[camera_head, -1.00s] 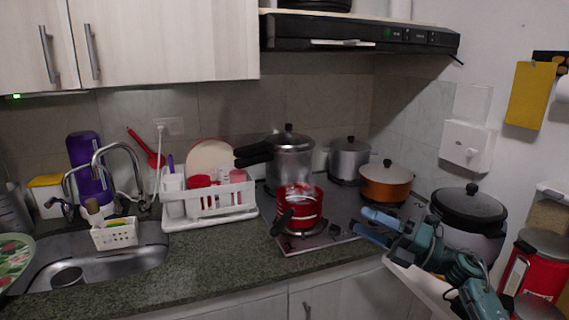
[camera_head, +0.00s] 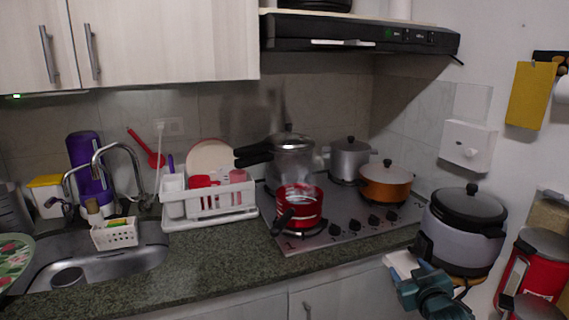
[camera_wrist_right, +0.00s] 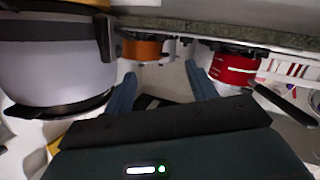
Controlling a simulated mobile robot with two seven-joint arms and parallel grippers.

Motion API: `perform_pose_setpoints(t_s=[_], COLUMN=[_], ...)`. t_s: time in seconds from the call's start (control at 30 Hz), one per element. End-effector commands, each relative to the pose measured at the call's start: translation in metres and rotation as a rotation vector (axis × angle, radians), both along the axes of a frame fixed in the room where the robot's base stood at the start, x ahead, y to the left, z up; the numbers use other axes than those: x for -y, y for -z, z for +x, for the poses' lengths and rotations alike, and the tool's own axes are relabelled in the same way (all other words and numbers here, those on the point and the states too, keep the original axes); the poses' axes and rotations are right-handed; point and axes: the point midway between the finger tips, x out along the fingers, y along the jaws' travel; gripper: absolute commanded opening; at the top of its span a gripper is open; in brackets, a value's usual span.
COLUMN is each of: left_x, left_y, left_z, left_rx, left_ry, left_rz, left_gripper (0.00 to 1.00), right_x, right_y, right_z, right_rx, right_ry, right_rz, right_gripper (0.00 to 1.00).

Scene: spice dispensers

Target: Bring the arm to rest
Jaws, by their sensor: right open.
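My right arm's blue-green gripper (camera_head: 424,274) is at the lower right of the head view, low in front of the counter edge and the rice cooker. In the right wrist view its two blue fingers (camera_wrist_right: 162,86) stand apart with nothing between them. My left gripper is not in view.
A grey rice cooker (camera_head: 460,233) stands just behind my right gripper; it fills the left of the wrist view (camera_wrist_right: 50,72). A red pot (camera_head: 299,210) and an orange pot (camera_head: 385,187) stand on the stove (camera_head: 345,220). A red canister (camera_head: 535,270) is at the far right.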

Motion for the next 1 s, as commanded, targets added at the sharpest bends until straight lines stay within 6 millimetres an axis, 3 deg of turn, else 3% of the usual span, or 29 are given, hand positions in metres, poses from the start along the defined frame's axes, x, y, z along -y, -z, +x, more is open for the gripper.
perform_pose_setpoints(t_s=[0.03, 0.17, 0.3, 0.5, 0.6, 0.73, 1.0], left_x=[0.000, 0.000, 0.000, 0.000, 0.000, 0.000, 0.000], left_y=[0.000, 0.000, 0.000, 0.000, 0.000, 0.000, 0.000], left_z=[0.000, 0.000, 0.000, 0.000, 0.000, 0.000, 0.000], left_rx=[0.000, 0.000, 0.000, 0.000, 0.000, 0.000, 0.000], left_ry=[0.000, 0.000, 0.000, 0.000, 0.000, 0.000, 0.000], left_rz=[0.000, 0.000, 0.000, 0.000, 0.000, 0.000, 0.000], left_gripper=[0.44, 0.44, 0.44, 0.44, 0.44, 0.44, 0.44], right_x=[-0.014, -0.051, -0.093, -0.138, -0.150, -0.157, -0.158], right_y=[0.025, 0.079, 0.129, 0.160, 0.162, 0.162, 0.162], right_z=[-0.020, -0.079, -0.164, -0.274, -0.309, -0.331, -0.334], right_rx=[-0.036, -0.125, -0.234, -0.369, -0.411, -0.438, -0.442], right_ry=[-0.022, -0.076, -0.133, -0.173, -0.177, -0.179, -0.179], right_rz=[0.010, 0.046, 0.112, 0.215, 0.252, 0.277, 0.281], right_gripper=[0.57, 0.57, 0.57, 0.57, 0.57, 0.57, 0.57])
